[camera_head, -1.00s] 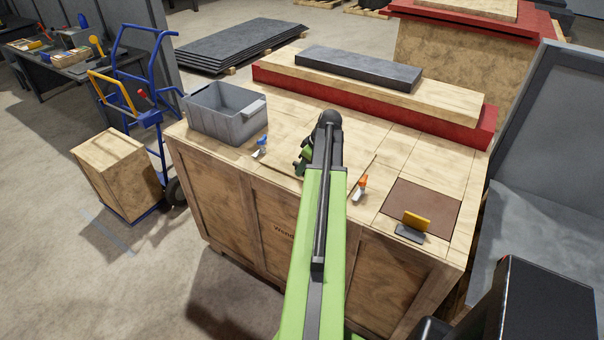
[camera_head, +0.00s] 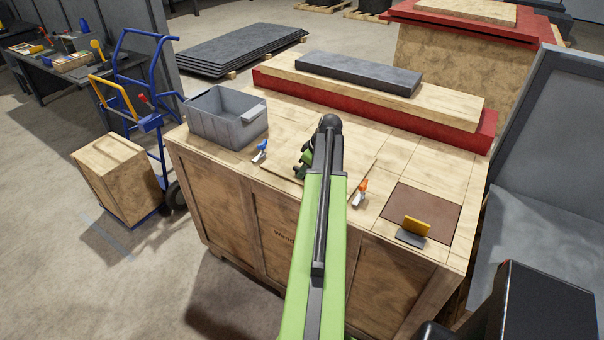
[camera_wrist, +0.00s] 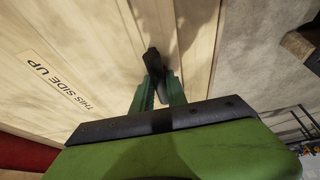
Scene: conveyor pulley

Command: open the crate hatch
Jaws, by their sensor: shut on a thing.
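The large wooden crate (camera_head: 225,210) stands in front of me in the head view. The hatch is a pale panel in its top between a blue-and-white latch (camera_head: 260,151) and an orange-and-white latch (camera_head: 360,192); my arm hides most of it. My gripper (camera_head: 303,168) is over the hatch, partly behind my arm. In the wrist view, the green fingers of my gripper (camera_wrist: 157,92) are shut on a dark handle (camera_wrist: 152,62). Pale boards printed "THIS SIDE UP" lie beside it. I cannot tell whether the hatch is raised.
A grey bin (camera_head: 227,118) stands on the crate's back left corner. A brown panel (camera_head: 425,205) with a yellow-and-grey block (camera_head: 415,230) lies at the right. A red-edged stack (camera_head: 375,105) lies along the back. A blue hand truck (camera_head: 150,122) stands left.

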